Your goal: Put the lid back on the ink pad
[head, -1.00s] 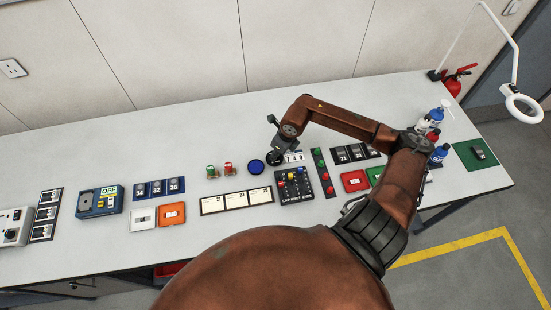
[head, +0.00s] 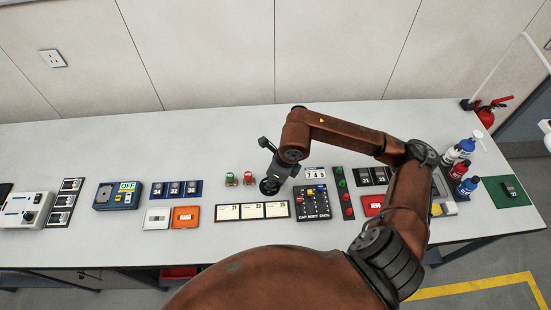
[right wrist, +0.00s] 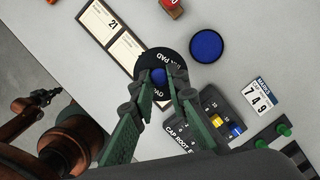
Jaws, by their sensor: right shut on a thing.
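The lid is a black disc with pale "INK PAD" lettering and a blue knob; in the right wrist view the lid (right wrist: 174,57) is between the fingertips. My right gripper (right wrist: 158,88) is shut on its knob. The blue round ink pad (right wrist: 206,45) lies uncovered on the table, beside the lid and apart from it in that view. In the head view my right gripper (head: 272,170) holds the lid (head: 269,187) near the white cards, and the ink pad is hidden behind the gripper. The lid's height above the table is hard to judge. My left gripper is out of view.
White cards (head: 252,211) lie in front of the lid. The back of the table is clear.

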